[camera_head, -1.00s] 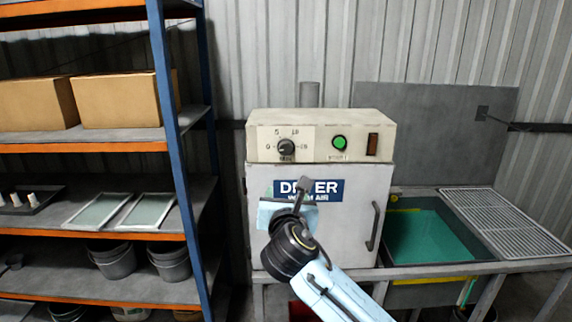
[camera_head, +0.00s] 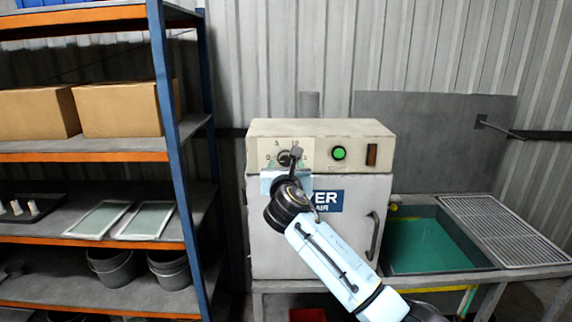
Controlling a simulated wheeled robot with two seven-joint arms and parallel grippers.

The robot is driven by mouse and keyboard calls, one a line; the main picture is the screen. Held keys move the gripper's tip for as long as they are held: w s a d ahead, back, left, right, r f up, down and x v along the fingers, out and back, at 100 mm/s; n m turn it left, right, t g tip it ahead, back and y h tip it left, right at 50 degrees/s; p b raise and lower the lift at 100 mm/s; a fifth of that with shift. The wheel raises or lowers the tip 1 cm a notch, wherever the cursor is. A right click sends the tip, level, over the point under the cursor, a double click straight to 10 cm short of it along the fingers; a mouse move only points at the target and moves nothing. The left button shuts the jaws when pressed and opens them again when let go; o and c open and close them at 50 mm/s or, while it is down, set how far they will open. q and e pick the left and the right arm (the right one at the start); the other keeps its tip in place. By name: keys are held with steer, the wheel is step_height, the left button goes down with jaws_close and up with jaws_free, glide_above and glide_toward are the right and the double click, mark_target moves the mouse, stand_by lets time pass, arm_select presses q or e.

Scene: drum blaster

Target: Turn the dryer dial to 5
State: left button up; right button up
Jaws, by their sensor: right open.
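The dryer (camera_head: 350,236) is a pale metal box with a blue label, partly covered by my arm. Its dial (camera_head: 284,157) is a dark round knob at the left of the top control panel, with number marks around it. My right gripper (camera_head: 292,157) is open, and its fingertips are at the dial, overlapping its right side. Whether they touch the dial I cannot tell. The gripper hides the dial's lower part and some of its marks. My left gripper is not in view.
A green button (camera_head: 339,153) and a dark switch (camera_head: 372,155) sit right of the dial. The dryer door has a handle (camera_head: 374,236). A sink with green liquid (camera_head: 430,245) stands to the right. A blue-and-orange shelf rack (camera_head: 172,150) stands close on the left.

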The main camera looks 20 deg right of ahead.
steer(key=shift+w+d, duration=0.2)
steer(key=shift+w, duration=0.5)
steer(key=c, duration=1)
steer(key=shift+o, duration=0.2)
